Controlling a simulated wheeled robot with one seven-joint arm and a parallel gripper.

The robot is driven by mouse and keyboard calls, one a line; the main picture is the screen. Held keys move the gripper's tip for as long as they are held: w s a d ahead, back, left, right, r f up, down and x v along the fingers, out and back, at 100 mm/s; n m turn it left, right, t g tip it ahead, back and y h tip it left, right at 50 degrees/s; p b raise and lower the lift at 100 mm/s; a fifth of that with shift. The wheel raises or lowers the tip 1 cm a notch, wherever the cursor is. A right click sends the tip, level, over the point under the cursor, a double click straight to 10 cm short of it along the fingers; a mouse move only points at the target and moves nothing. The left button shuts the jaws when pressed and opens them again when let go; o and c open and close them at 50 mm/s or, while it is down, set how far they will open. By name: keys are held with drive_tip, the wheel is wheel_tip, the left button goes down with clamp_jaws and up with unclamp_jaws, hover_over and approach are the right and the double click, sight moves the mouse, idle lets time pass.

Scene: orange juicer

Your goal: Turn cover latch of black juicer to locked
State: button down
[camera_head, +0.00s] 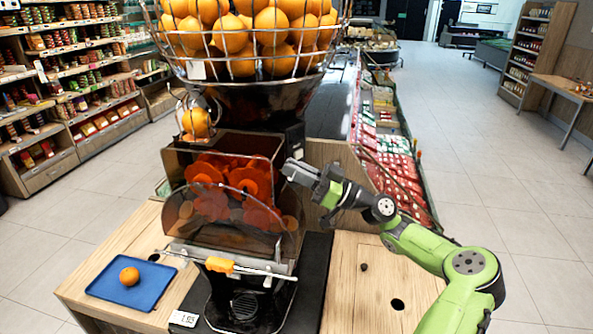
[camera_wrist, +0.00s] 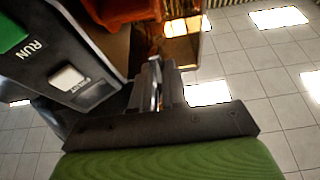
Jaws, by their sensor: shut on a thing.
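The black juicer (camera_head: 268,108) stands on the wooden counter, with a basket of oranges on top and a see-through cover (camera_head: 262,216) over orange pressing drums. My gripper (camera_head: 288,172) is at the right edge of the juicer's front, beside the drum housing. In the wrist view my gripper (camera_wrist: 156,84) is shut on a narrow, shiny metal piece (camera_wrist: 153,72), which appears to be the cover latch. The fingers hide most of it, so its turn position cannot be told. In the head view the latch is hidden by my gripper.
In the wrist view the juicer's side panel (camera_wrist: 80,75) with a RUN label is close left of my fingers. A blue tray (camera_head: 125,293) with an orange (camera_head: 129,276) lies on the counter's left. The counter's right side (camera_head: 350,285) is mostly clear.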

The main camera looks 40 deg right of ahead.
drive_tip(key=shift+m, duration=0.3)
drive_tip(key=m+h+p, duration=0.1)
drive_tip(key=m+h, duration=0.1)
drive_tip(key=m, duration=0.2)
drive_tip(key=m+t+h+p, duration=0.1)
drive_tip(key=m+h+p, duration=0.1)
drive_tip(key=m, duration=0.2)
drive_tip(key=m+t+h+p, duration=0.1)
drive_tip(key=m+h+p, duration=0.1)
drive_tip(key=m, duration=0.2)
drive_tip(key=shift+w+d+r+m, duration=0.1)
drive_tip(key=shift+d+r+m, duration=0.05)
drive_tip(key=shift+m, duration=0.25)
drive_tip(key=m+h+p, duration=0.2)
drive_tip(key=m+p, duration=0.2)
drive_tip(key=m, duration=0.1)
drive_tip(key=shift+g+p, duration=0.35)
drive_tip(key=shift+g, duration=0.05)
drive_tip(key=shift+f+m+g+h+p, duration=0.2)
drive_tip(key=shift+m+g, duration=0.05)
drive_tip(key=shift+m, duration=0.6)
drive_tip(key=shift+f+m+g+h+p, duration=0.2)
drive_tip(key=shift+m+g, duration=0.05)
drive_tip(key=shift+m, duration=0.9)
drive_tip(key=c, duration=1.2)
unclamp_jaws()
drive_tip(key=shift+w+d, duration=0.1)
drive_tip(key=shift+o, duration=0.2)
